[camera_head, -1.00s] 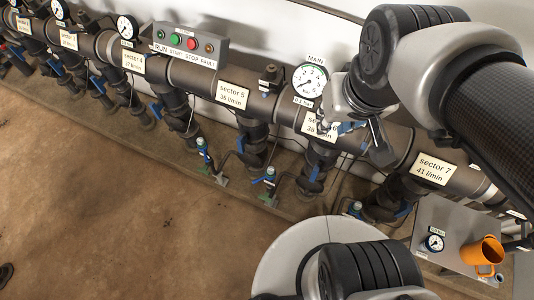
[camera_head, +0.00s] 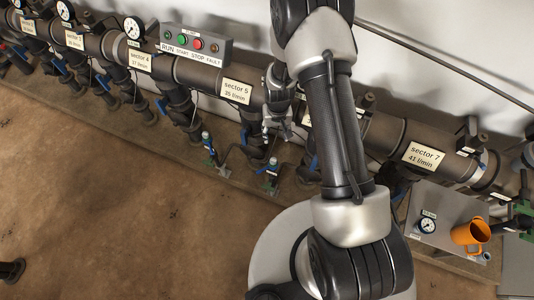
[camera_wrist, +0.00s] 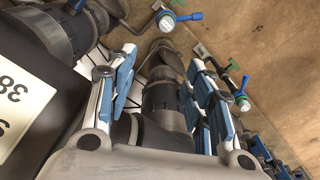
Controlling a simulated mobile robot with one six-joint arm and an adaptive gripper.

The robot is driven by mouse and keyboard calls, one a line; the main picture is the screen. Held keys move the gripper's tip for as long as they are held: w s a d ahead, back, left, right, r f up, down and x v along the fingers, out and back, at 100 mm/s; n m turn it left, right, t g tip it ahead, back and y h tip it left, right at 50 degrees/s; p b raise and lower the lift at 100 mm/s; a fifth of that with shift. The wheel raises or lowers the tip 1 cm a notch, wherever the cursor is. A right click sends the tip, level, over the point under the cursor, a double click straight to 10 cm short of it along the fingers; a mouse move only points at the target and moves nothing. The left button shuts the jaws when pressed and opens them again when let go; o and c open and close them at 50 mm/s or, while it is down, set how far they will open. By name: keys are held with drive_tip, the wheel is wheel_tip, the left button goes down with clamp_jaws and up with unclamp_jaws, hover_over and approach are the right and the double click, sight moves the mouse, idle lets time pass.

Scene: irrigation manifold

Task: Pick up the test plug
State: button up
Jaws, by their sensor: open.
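I cannot clearly pick out the test plug in either current view. A small grey cylindrical piece (camera_head: 487,256) lies beside the orange mug on the grey bench, too small to identify. My gripper (camera_head: 277,128) is over the pipework just right of the sector 5 label. In the wrist view my gripper (camera_wrist: 160,88) is open, its blue-padded fingers apart with nothing held. A dark vertical pipe (camera_wrist: 165,98) shows between and beyond the fingers.
The main pipe with the sector 5 label (camera_head: 237,91) and sector 7 label (camera_head: 424,156) runs along the wall. A control box (camera_head: 195,43) sits above it. The grey bench (camera_head: 440,200) holds a gauge (camera_head: 427,226) and an orange mug (camera_head: 470,236). The brown floor at left is mostly clear.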

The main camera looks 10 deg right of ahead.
drive_tip(key=b, duration=0.1)
hover_over(273, 160)
wheel_tip(273, 160, down, 11)
drive_tip(key=shift+d+r, duration=0.1)
drive_tip(key=shift+s+f+b, duration=0.1)
drive_tip(key=shift+f+b, duration=1.05)
drive_tip(key=shift+f, duration=2.05)
drive_tip(key=shift+r, duration=0.1)
drive_tip(key=c, duration=0.9)
